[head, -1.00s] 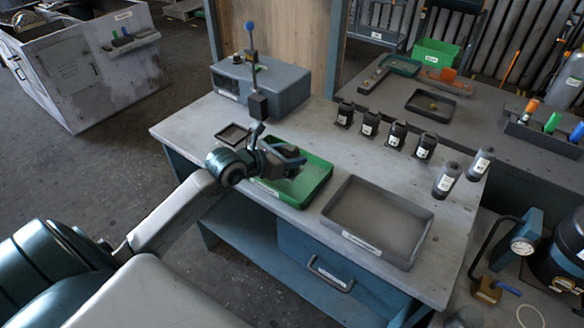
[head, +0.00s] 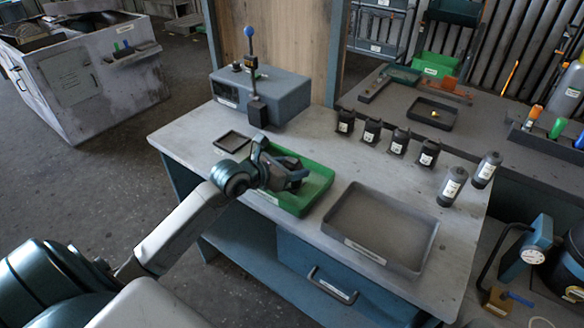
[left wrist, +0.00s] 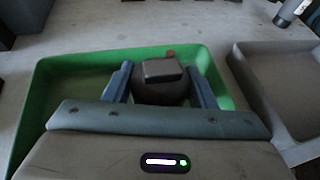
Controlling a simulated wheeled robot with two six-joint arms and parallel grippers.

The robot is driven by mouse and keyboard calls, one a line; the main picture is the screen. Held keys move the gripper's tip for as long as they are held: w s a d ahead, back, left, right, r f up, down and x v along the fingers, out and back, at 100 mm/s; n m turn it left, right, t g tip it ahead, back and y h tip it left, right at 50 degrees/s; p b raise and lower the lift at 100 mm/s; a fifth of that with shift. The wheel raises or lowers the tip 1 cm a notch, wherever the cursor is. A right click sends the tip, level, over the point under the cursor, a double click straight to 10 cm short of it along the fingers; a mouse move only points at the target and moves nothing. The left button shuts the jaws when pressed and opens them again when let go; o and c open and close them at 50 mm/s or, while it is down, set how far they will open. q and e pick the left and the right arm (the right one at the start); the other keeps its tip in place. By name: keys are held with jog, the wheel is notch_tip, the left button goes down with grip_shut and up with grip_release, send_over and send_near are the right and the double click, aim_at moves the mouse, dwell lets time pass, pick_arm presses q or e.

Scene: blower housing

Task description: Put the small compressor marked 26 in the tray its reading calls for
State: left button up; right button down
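My left gripper (head: 292,177) is over the green tray (head: 318,190), low and close to its floor. In the left wrist view its two blue fingers (left wrist: 160,88) are closed against both sides of a dark, rounded body with a grey squarish top, seemingly a small compressor (left wrist: 163,72). No number on it can be read, and I cannot tell whether it touches the tray floor. The grey tray (head: 432,246) lies to the right of the green one. Its label and the green tray's are too small to read. My right gripper is not in view.
Several small black compressors (head: 399,140) stand in a row at the back of the table. Two grey cylinders (head: 452,186) stand at the right edge. A grey box with a blue-knobbed lever (head: 272,90) and a small dark tray (head: 232,141) are behind my gripper.

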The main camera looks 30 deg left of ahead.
pick_arm(q)
jog(key=o, duration=0.4)
jog(key=shift+c, duration=0.2)
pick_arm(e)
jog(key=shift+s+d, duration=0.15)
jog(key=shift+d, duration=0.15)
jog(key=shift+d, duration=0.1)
pick_arm(q)
jog(key=shift+r, duration=0.15)
jog(key=shift+s+a+r, duration=0.15)
jog(key=shift+s+a, duration=0.05)
jog(key=shift+s, duration=0.25)
jog(key=v, duration=0.6)
jog(key=p+v, duration=0.3)
jog(key=v, duration=0.2)
jog(key=shift+p, duration=0.35)
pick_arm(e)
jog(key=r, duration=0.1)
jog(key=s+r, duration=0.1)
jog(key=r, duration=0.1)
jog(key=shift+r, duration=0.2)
